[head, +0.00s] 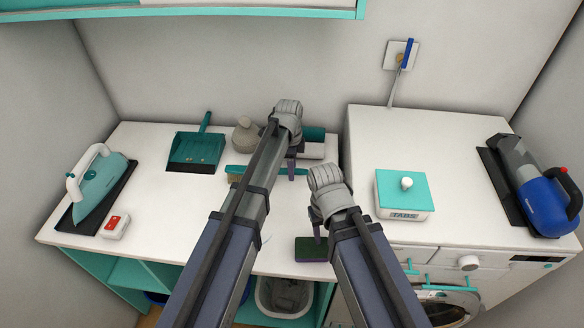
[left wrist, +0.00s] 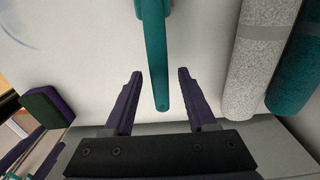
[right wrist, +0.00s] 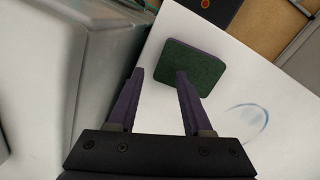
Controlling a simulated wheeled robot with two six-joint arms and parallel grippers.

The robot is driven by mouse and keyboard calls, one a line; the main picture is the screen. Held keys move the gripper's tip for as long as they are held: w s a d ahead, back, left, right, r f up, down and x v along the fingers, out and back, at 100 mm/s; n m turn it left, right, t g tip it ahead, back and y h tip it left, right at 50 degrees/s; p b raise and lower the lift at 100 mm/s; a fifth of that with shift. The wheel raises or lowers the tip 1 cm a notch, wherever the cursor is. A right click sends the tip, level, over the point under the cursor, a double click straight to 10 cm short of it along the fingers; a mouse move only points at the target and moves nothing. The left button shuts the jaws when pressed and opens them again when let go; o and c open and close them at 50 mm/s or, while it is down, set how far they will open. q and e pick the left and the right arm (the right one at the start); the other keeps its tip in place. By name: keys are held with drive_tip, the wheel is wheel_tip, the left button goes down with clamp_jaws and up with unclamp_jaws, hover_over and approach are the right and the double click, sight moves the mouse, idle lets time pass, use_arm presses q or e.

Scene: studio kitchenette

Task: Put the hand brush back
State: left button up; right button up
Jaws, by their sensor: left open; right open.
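The hand brush (head: 234,170) lies on the white counter, its tan bristles at the left and its teal handle running right beneath my left arm. In the left wrist view the teal handle (left wrist: 156,45) comes in from the top, and its end lies between the open fingers, with a gap on each side. My left gripper (head: 291,168) is open over the handle; its fingers also show in the left wrist view (left wrist: 158,75). My right gripper (head: 316,228) is open and empty near the front edge, close to a green and purple sponge (right wrist: 195,70). My left arm hides part of the brush.
A teal dustpan (head: 195,150) lies behind and left. Grey and teal rolls (left wrist: 255,55) lie beside the handle. An iron (head: 97,185) and a red-and-white box (head: 115,226) are at left. A lidded TABS box (head: 404,195) and a blue vacuum (head: 545,205) are on the right unit.

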use_arm(q)
wheel_tip(320, 180, up, 11)
drive_tip(key=p, duration=1)
drive_tip(key=shift+a+r, duration=0.2)
drive_tip(key=shift+a, duration=0.05)
drive_tip(key=s+n+y, duration=0.1)
drive_tip(key=s+n, duration=1.3)
drive_tip(key=s, duration=0.9)
drive_tip(key=shift+s+a+n+y, duration=0.3)
drive_tip(key=shift+a+n, duration=0.05)
drive_tip(key=shift+n, duration=0.05)
